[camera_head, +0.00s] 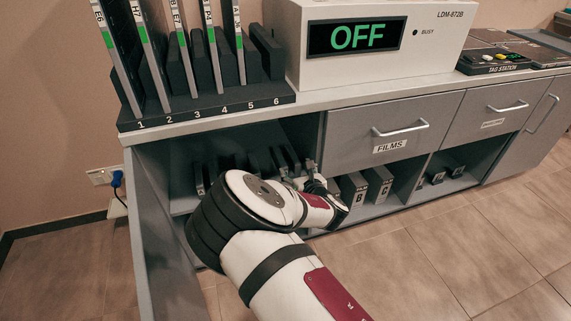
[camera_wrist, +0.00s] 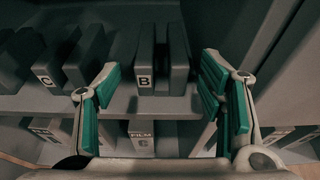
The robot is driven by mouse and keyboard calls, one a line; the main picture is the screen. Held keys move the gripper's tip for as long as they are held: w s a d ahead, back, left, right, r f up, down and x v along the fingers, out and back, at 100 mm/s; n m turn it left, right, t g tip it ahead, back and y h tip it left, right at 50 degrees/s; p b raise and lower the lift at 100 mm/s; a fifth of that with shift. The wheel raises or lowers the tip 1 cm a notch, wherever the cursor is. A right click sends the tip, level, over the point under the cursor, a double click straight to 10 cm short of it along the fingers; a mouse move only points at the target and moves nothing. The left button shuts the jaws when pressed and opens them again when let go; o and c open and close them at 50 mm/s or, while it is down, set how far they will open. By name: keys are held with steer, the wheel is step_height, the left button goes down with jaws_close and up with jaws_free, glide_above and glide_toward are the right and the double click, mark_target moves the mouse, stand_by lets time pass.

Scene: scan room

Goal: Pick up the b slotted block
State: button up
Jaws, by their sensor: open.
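The b slotted block (camera_wrist: 146,62) stands upright on a shelf in the wrist view. It is dark grey, with a white B label low on its front and a slot between its two uprights. My gripper (camera_wrist: 161,70) is open, its green-padded fingers spread to the left and right of the block in the picture. I see no contact with the block. In the head view my gripper (camera_head: 318,184) reaches into the open cabinet bay, and I cannot pick out the b slotted block there.
A C-labelled slotted block (camera_wrist: 60,65) stands left of the b block. A cabinet wall (camera_wrist: 235,35) rises close on the right. Film boxes (camera_wrist: 142,137) stand on a lower shelf. The open cabinet door (camera_head: 160,240) is left of my arm. A numbered rack (camera_head: 205,112) stands on the counter.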

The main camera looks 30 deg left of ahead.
mark_target(288, 158)
steer(key=shift+b+x, duration=1.9)
steer(key=shift+x, duration=2.75)
steer(key=shift+w+r, duration=0.1)
steer(key=shift+w, duration=0.05)
steer(key=shift+c, duration=0.5)
steer(key=shift+r, duration=0.1)
steer(key=c, duration=1.3)
